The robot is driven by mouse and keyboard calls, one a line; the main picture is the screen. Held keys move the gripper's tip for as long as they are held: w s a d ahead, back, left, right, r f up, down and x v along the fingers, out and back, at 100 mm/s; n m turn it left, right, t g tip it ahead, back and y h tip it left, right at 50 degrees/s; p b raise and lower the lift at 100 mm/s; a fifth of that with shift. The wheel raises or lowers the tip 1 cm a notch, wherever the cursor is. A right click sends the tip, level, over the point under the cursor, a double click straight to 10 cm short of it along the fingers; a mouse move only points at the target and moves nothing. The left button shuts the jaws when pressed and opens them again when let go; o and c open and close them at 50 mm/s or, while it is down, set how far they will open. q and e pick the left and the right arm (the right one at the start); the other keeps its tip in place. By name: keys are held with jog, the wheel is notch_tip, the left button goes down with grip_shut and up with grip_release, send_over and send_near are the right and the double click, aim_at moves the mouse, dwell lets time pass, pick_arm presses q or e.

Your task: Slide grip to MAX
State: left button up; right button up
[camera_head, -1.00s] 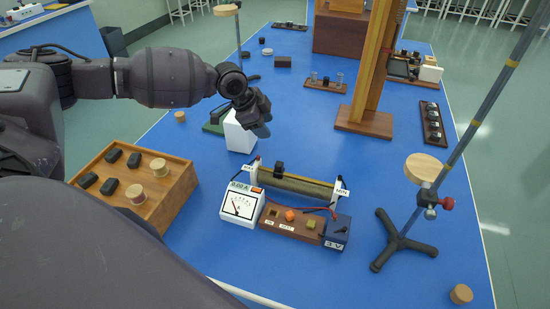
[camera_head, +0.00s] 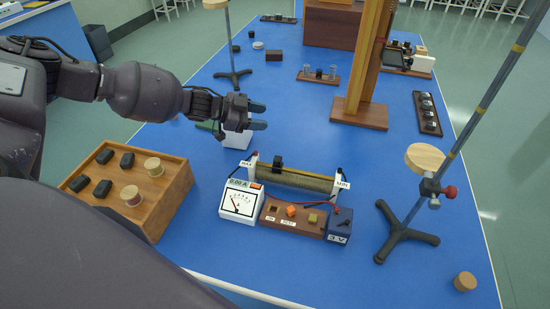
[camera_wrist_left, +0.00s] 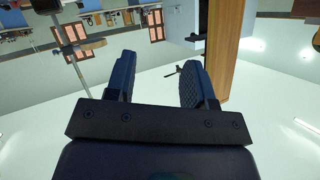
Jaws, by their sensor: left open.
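The sliding rheostat (camera_head: 297,179) lies across the blue bench, with a MAX label (camera_head: 246,164) at its left end and a MIN label (camera_head: 343,185) at its right end. Its black grip (camera_head: 277,163) sits on the rod left of the middle, nearer MAX. My right gripper is not in view.
In front of the rheostat are a meter (camera_head: 241,200), a wooden switch board (camera_head: 292,217) and a blue 3 V box (camera_head: 339,226). A wooden tray (camera_head: 168,190) stands left. A tripod stand (camera_head: 405,232) stands right, a wooden tower (camera_head: 366,70) behind.

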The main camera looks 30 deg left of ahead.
aim_at(275, 157)
pick_arm(q)
jog(key=s+f+m+g+h, duration=0.2)
jog(key=s+f+g+h, duration=0.1)
jog(key=s+g, duration=0.4)
jog(key=shift+t, duration=0.7)
jog(key=x, duration=1)
jog(key=shift+s+d+f, duration=0.1)
jog(key=shift+s+f, duration=0.1)
jog(key=shift+s, duration=0.15)
jog(key=shift+c, duration=0.3)
grip_shut()
jog(key=shift+s+a, duration=0.2)
jog(key=shift+a, duration=0.55)
jog(key=shift+s+a, duration=0.2)
jog(key=shift+a, duration=0.55)
jog(key=shift+s+a, duration=0.2)
jog(key=shift+a, duration=0.6)
jog(key=shift+c, duration=1.4)
grip_release()
jog(key=o, duration=0.3)
jog(key=shift+a, duration=0.1)
jog(key=shift+o, duration=0.2)
